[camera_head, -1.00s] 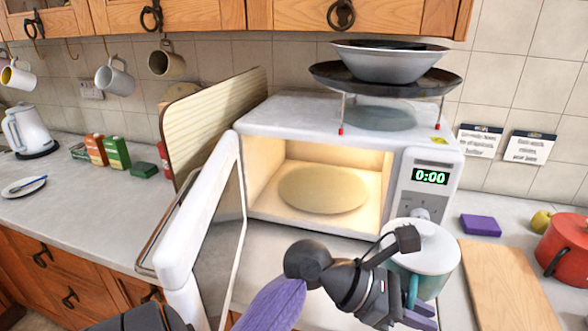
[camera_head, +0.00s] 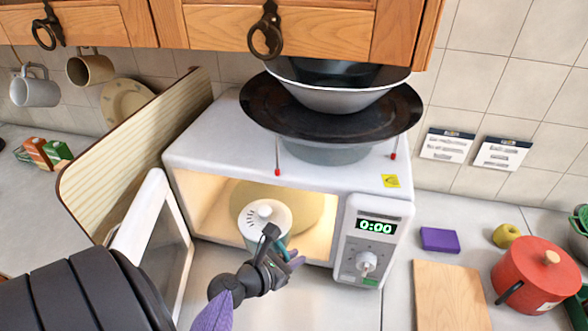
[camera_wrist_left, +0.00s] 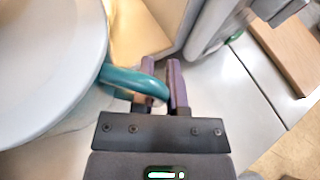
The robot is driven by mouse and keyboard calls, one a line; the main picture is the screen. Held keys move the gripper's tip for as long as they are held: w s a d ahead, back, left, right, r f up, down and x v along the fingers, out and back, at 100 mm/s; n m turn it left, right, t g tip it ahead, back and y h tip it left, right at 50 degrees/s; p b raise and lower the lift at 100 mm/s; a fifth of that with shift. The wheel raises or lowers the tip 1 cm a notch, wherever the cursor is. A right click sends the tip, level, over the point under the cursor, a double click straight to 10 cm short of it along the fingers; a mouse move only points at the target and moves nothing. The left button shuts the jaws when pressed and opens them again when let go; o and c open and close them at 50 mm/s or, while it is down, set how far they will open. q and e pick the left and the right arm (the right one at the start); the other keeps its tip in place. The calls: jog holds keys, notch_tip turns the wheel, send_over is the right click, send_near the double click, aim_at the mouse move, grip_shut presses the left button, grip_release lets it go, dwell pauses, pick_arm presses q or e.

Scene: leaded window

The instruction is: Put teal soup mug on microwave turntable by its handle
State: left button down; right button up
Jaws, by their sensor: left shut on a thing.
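The teal soup mug (camera_head: 252,244) with a white lid is at the front of the open microwave cavity. It also shows in the left wrist view (camera_wrist_left: 45,70), mostly as its pale lid, with its teal handle (camera_wrist_left: 130,80) between the fingers. My left gripper (camera_head: 288,262) is shut on the handle, at the mug's lower right; its purple fingers (camera_wrist_left: 163,85) show on both sides of the handle. The microwave turntable (camera_head: 305,207) is a round tan plate inside, partly hidden behind the mug. I cannot tell whether the mug overlaps it from above. My right gripper is not in view.
The microwave (camera_head: 225,138) has its door (camera_head: 160,228) swung open on the left. A dark pan with bowls (camera_head: 262,112) stands on top of it. A wooden board (camera_head: 450,295), purple block (camera_head: 440,239) and red pot (camera_head: 540,272) are to the right.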

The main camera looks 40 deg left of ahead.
pick_arm(q)
jog(key=b, duration=0.8)
send_over(307, 227)
jog(key=shift+a+f, duration=0.15)
jog(key=shift+f, duration=0.05)
notch_tip(307, 227, down, 4)
jog(key=b, duration=0.4)
jog(key=shift+r+b, duration=0.15)
jog(key=shift+b, duration=0.15)
jog(key=shift+r, duration=0.3)
jog(key=shift+f, duration=0.1)
jog(key=c, duration=1)
grip_release()
jog(key=o, duration=0.3)
jog(key=shift+o, duration=0.2)
jog(key=p+v, duration=0.4)
jog(key=v, duration=0.7)
jog(key=shift+s+r, duration=0.1)
jog(key=shift+r, duration=0.15)
jog(key=shift+s+r, duration=0.1)
jog(key=shift+s, duration=0.25)
